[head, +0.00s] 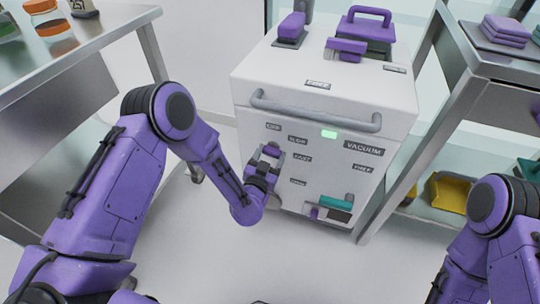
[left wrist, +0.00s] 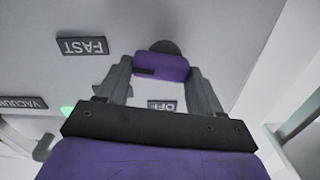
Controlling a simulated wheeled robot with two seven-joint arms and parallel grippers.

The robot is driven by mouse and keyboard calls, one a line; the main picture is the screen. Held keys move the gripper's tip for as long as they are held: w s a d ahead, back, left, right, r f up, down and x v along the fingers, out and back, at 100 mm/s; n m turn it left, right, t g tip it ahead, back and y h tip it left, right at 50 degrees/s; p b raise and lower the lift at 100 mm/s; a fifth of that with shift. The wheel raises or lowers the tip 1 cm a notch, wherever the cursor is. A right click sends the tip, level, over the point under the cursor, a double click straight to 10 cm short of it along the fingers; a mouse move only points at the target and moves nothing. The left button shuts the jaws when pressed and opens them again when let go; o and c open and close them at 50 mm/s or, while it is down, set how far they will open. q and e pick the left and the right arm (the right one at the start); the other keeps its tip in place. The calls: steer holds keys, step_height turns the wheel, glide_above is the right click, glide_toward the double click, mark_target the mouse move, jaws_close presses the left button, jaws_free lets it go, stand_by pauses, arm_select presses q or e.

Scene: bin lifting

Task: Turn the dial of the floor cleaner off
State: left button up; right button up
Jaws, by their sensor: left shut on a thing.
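The floor cleaner (head: 325,85) is a white box with a grey bar handle and labelled controls on its front. Its dial (left wrist: 162,67) is a purple knob with a dark mark towards its left end in the left wrist view. My left gripper (head: 270,152) is at the dial on the front panel, and its fingers stand on either side of the knob, shut on it. The OFF label (left wrist: 162,105) shows between the fingers, and the FAST label (left wrist: 84,46) is upside down to the left. The gripper hides most of the dial in the head view. My right gripper is out of view.
A green light (head: 329,134) glows near the VACUUM label (head: 363,148). Metal tables stand at left (head: 75,45) and right (head: 480,60), close beside the cleaner. A yellow bin (head: 450,193) lies at right.

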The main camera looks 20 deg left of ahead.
arm_select(q)
steer(key=shift+n, duration=0.3)
steer(key=n, duration=0.4)
steer(key=shift+a+r+p, duration=0.1)
steer(key=shift+a+p, duration=0.05)
steer(key=shift+p, duration=0.15)
steer(key=n, duration=0.5)
steer(key=shift+a+n, duration=0.2)
steer(key=shift+n, duration=0.2)
steer(key=n, duration=0.4)
steer(key=shift+a+n, duration=0.15)
steer(key=shift+n, duration=0.15)
steer(key=n, duration=0.4)
steer(key=shift+a+f+n, duration=0.1)
steer(key=shift+f+n, duration=0.15)
steer(key=shift+n, duration=0.15)
steer(key=o, duration=1.1)
steer(key=shift+c, duration=0.2)
steer(key=shift+s, duration=0.1)
